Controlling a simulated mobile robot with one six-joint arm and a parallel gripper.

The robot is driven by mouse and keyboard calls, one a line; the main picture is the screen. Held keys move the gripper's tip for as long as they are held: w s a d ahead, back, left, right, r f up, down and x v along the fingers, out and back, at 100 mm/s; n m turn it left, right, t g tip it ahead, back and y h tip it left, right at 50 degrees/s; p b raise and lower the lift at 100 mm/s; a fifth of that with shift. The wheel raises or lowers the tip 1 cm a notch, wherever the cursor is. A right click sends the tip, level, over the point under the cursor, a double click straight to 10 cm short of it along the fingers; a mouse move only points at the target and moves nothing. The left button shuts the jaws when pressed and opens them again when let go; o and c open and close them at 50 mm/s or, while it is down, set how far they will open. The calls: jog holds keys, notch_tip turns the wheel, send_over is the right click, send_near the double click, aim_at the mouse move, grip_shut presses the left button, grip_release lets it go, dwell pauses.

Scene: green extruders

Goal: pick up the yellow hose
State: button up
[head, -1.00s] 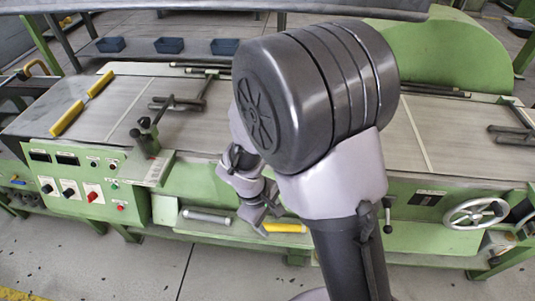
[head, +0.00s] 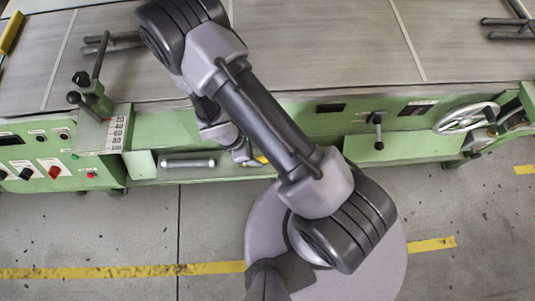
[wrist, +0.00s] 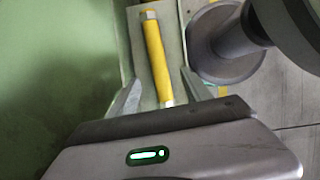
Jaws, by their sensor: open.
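The yellow hose (wrist: 156,58) has silver ends and lies on a narrow ledge in the wrist view. Only a small yellow piece of it (head: 262,159) shows in the head view; my arm hides the rest. My gripper (wrist: 160,78) is open, with one finger on each side of the hose's near end in the picture. I cannot tell whether the fingers are down at hose height or above it. In the head view my gripper (head: 242,154) is at the ledge along the green machine's front.
A grey cylinder (head: 187,163) lies on the same ledge to the left. The green machine front (head: 285,126) rises behind the ledge. A lever block (head: 95,98) and a handwheel (head: 466,118) stick out at the sides. Floor in front looks clear.

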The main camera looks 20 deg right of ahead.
jog(key=b+x, duration=0.2)
jog(key=x, duration=0.1)
jog(key=d+b+x, duration=0.1)
jog(key=b+x, duration=0.1)
jog(key=x, duration=0.2)
jog(key=shift+f, duration=0.1)
grip_shut()
